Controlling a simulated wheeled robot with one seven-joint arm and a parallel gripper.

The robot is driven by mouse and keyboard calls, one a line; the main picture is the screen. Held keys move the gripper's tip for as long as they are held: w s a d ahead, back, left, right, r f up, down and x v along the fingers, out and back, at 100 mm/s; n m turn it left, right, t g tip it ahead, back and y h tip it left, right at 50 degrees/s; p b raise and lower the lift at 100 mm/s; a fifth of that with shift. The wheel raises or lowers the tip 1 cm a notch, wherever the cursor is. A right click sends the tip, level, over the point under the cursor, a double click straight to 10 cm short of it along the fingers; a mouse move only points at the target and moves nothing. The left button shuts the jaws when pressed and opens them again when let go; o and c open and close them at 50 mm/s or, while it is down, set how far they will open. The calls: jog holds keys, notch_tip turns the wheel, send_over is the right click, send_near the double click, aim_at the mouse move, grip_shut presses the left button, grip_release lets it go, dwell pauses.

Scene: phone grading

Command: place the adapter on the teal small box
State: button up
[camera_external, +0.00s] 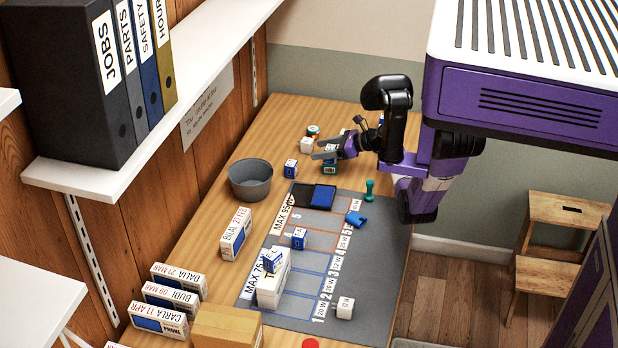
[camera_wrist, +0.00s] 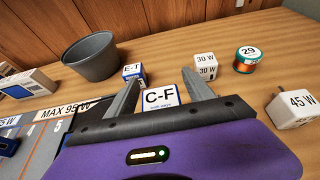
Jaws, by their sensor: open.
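My gripper (camera_external: 321,150) is open over the back of the table; its two fingers also show in the wrist view (camera_wrist: 160,80). A white 30 W adapter (camera_wrist: 205,66) stands beyond the fingers and also shows in the external view (camera_external: 306,145). A white 45 W adapter (camera_wrist: 294,108) lies to the right. Another white adapter (camera_external: 345,307) stands at the grey mat's front.
A small blue E-T box (camera_wrist: 133,74) and a grey bin (camera_wrist: 91,56) stand left of the fingers. A spool marked 29 (camera_wrist: 249,59) is behind. The grey mat (camera_external: 375,250) holds a phone, boxes and a teal stamp-like piece (camera_external: 370,188). A shelf (camera_external: 170,130) overhangs the left.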

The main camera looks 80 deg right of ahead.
jog(key=v, duration=1.2)
jog(key=shift+r, duration=0.2)
